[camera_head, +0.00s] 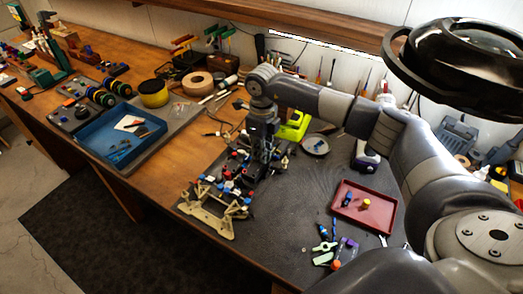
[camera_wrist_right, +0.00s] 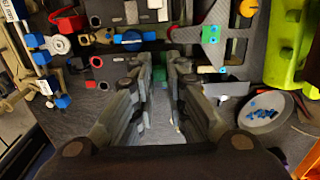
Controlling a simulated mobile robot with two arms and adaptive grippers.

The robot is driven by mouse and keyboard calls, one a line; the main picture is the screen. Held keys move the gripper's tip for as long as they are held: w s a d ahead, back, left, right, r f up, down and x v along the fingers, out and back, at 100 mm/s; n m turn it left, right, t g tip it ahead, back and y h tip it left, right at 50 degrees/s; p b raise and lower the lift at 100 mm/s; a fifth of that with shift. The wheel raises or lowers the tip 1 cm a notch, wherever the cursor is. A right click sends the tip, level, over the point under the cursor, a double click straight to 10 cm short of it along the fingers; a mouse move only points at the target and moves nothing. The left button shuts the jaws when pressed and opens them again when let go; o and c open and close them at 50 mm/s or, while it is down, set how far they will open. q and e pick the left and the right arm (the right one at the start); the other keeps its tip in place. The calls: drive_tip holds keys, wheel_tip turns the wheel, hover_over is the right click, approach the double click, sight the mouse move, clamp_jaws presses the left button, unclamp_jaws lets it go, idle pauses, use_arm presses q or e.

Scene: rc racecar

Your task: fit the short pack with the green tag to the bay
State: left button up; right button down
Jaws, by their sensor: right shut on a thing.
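The RC car chassis (camera_head: 215,208) stands on the dark mat, its tan bumper toward the table's front edge. My right gripper (camera_head: 262,150) points down over the far part of the car. In the right wrist view my right gripper (camera_wrist_right: 162,82) is shut on a narrow thing with a green patch (camera_wrist_right: 159,73), which looks like the short pack with the green tag. The fingers hide most of it. The dark chassis plate (camera_wrist_right: 100,68) lies below and around the fingertips. The bay is hidden, and I cannot tell whether the pack is inside it. My left gripper is not in view.
A red tray (camera_head: 372,222) with small parts lies to the right, with several tools in front of it. A blue tray (camera_head: 95,148) lies to the left. A lime-green thing (camera_head: 295,126) and a round dish (camera_head: 316,146) stand close behind my gripper.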

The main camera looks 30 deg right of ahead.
drive_tip(key=shift+f+b, duration=1.05)
drive_tip(key=shift+f, duration=0.1)
idle(0.3)
drive_tip(key=c, duration=1.5)
unclamp_jaws()
drive_tip(key=shift+r, duration=0.1)
wheel_tip(320, 180, up, 12)
drive_tip(key=shift+r, duration=0.1)
